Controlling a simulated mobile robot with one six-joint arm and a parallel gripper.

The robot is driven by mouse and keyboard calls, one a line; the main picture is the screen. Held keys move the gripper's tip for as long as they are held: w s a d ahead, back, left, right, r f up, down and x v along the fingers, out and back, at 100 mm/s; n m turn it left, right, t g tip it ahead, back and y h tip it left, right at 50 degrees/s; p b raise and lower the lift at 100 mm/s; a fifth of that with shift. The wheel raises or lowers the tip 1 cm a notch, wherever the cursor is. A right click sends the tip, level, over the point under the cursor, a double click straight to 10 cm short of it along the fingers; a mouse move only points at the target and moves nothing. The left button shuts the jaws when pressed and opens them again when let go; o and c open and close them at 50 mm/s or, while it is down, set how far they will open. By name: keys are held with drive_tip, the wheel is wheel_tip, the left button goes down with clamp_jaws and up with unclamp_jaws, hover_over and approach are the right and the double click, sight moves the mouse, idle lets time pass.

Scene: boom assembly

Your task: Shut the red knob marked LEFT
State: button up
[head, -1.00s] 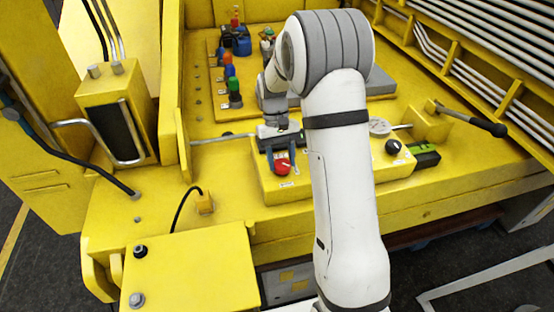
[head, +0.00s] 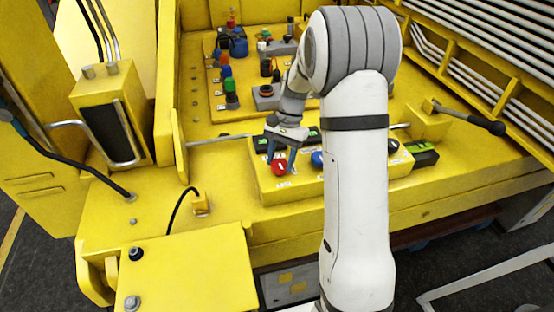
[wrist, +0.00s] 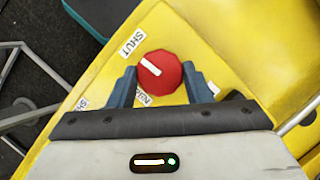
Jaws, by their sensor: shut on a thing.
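The red knob (head: 279,168) sits at the left end of a yellow raised panel (head: 300,187) in the head view. In the wrist view the red knob (wrist: 168,75) lies between the two blue-grey fingers of my gripper (wrist: 160,72), which is shut on it. A white bar on the knob's face is tilted. A SHUT label (wrist: 132,43) is at the knob's upper left, and an OPEN label (wrist: 141,99) is below it, partly covered by a finger. I cannot read a LEFT label. My gripper (head: 280,153) also shows in the head view, coming from above and behind the knob.
A dark knob (head: 393,146) and a green and black item (head: 422,154) are farther right. A black-gripped lever (head: 485,124) juts out at right. Several small coloured items stand behind.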

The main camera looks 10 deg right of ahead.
drive_tip(key=shift+s+f+m, duration=0.1)
drive_tip(key=shift+s+m, duration=0.05)
drive_tip(key=shift+m, duration=0.25)
drive_tip(key=o, duration=1)
drive_tip(key=shift+r, duration=0.3)
drive_tip(key=b+v, duration=0.1)
drive_tip(key=v, duration=0.6)
drive_tip(key=shift+d+r, duration=0.15)
